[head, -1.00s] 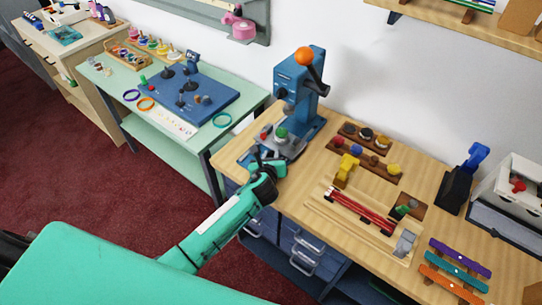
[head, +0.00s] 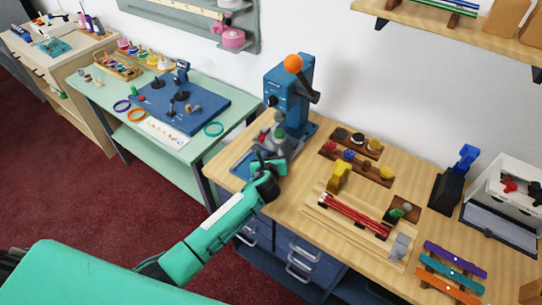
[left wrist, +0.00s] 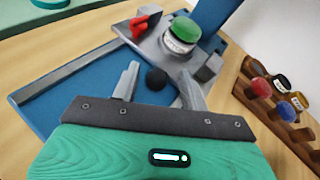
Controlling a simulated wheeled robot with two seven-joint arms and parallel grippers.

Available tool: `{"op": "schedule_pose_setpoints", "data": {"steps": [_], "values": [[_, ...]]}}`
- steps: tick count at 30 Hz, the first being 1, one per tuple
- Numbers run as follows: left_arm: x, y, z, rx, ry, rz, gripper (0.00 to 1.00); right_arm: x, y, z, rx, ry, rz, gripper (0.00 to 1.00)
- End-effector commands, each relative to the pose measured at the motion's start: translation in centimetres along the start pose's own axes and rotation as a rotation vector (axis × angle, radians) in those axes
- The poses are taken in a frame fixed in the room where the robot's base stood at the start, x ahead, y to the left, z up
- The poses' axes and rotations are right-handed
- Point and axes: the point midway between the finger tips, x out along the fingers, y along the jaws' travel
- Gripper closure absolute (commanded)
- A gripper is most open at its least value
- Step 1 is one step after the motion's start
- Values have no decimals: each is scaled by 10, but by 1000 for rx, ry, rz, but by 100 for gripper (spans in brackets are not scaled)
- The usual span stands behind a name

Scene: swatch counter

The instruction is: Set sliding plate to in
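The sliding plate (left wrist: 159,49) is grey and sits on the blue base (left wrist: 70,80) of a blue press (head: 290,95). It carries a green-topped silver piece (left wrist: 181,36) and a red piece (left wrist: 145,21). A black knob (left wrist: 157,79) stands at its near side. In the left wrist view a bare stretch of base lies to the left of the plate. My left gripper (head: 267,158) is at the plate's near side. Its two fingers (left wrist: 159,85) are apart with the knob between them; I cannot tell whether they touch it. My right gripper is not in view.
A wooden rack of coloured pieces (left wrist: 275,105) stands right of the press. A yellow block (head: 339,177) and a wooden frame with red rods (head: 357,212) lie further right. The press's lever has an orange ball (head: 293,63) above the plate.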

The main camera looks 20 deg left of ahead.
Motion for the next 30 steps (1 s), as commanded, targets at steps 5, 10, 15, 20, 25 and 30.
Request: {"op": "schedule_pose_setpoints", "data": {"steps": [5, 10, 15, 20, 25, 30], "values": [[-4, 1, -1, 1, 1, 1, 55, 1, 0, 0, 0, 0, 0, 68], [-22, 1, -2, 1, 1, 0, 55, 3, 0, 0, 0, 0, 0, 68], [-51, 0, -2, 2, 1, -1, 55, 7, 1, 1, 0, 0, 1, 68], [-81, 0, -2, 0, 1, -2, 55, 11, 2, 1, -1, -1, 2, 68], [-110, 0, -2, 2, 1, -2, 55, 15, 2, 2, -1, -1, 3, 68], [-129, 0, -1, 1, 1, 0, 55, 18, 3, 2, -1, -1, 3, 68]]}}
